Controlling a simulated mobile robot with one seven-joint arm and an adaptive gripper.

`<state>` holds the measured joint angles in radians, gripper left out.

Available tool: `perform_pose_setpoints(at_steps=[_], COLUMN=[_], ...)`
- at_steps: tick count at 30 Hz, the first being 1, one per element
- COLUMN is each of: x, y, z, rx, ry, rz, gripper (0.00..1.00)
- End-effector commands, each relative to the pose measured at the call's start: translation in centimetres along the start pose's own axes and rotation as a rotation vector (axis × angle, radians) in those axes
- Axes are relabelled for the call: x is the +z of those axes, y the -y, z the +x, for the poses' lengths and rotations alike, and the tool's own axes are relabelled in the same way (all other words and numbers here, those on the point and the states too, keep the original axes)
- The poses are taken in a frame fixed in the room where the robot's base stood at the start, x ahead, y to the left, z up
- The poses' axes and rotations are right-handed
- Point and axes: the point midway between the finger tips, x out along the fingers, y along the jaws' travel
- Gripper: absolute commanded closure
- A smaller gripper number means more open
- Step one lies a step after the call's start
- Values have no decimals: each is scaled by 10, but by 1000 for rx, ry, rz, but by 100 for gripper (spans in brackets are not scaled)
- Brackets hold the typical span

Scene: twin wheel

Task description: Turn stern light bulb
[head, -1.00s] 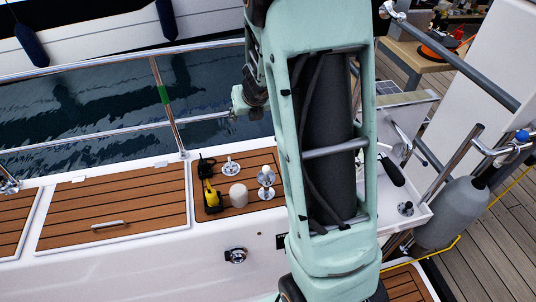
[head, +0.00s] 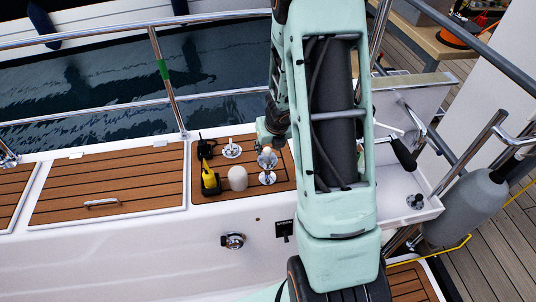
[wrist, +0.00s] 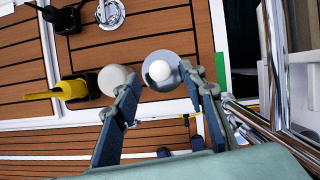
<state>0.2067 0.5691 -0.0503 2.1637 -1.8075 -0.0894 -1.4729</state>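The light also shows in the head view as a chrome fitting (head: 267,178) on the teak panel, partly behind my arm. My gripper (wrist: 160,75) is open, with one finger to each side of the bulb in the wrist view. I see no finger clearly touching it, and the height gap is hard to judge. A white dome (wrist: 115,80) stands just left of the left finger; it also shows in the head view (head: 238,178).
A black-handled lever (head: 403,153) and rails are to the right. The teak hatch (head: 105,185) at left is clear.

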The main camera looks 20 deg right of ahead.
Motion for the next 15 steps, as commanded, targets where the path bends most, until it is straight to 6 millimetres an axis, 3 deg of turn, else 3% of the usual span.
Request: perform_pose_setpoints(at_steps=[1, 6, 15], x=[-2, -1, 0], y=[0, 0, 0], z=[11, 25, 27], rx=[0, 0, 0], ry=[-1, 0, 0], rz=[1, 0, -1], gripper=[62, 62, 62])
